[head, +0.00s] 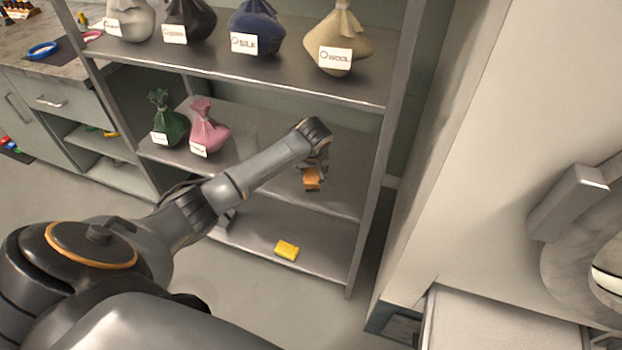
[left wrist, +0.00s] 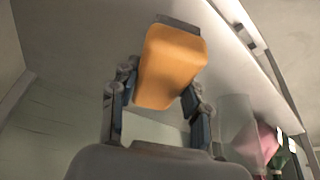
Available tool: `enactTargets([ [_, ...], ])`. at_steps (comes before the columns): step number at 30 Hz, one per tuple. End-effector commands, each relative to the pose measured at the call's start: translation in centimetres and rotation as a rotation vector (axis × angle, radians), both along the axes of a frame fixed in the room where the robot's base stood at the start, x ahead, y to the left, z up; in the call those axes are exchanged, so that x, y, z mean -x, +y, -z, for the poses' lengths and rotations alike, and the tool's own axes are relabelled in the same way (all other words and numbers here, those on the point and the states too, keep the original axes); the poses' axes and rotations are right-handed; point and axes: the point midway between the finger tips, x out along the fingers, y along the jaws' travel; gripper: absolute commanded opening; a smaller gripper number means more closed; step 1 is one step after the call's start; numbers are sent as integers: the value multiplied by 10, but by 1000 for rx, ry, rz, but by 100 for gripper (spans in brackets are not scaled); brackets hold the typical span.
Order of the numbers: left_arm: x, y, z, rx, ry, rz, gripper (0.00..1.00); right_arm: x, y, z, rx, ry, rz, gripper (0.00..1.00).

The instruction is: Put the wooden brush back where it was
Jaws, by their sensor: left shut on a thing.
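The wooden brush (head: 312,180) is an orange-brown block at the end of my left arm, over the middle shelf (head: 345,201) of the rack. My left gripper (head: 314,167) is shut on it. In the left wrist view the brush (left wrist: 170,66) sits between the two fingers of the left gripper (left wrist: 158,100), with a dark strip along its far end. From these views I cannot tell whether the brush touches the shelf. My right gripper does not show.
A green bag (head: 170,124) and a pink bag (head: 207,130) stand left on the middle shelf. A yellow block (head: 287,250) lies on the bottom shelf. Several labelled bags, including a beige one (head: 340,40), stand on the shelf above. A rack post (head: 378,170) stands right.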

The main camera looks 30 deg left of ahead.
Motion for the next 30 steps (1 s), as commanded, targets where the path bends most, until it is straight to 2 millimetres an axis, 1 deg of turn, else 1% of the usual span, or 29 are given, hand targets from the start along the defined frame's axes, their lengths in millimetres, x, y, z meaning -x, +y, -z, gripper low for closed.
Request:
enactTargets([
  [4,-3,6,11,0,2,1,17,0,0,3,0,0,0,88],
  [9,-2,5,35,-1,2,0,17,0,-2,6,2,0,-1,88],
  [20,-2,5,39,0,0,1,17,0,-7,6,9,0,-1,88],
  [21,-2,5,40,0,0,1,48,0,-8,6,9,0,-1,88],
  [23,-2,5,40,0,0,1,61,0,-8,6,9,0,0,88],
  [24,-2,5,40,0,0,1,69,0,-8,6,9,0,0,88],
  [30,-2,5,40,0,0,1,69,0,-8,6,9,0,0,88],
])
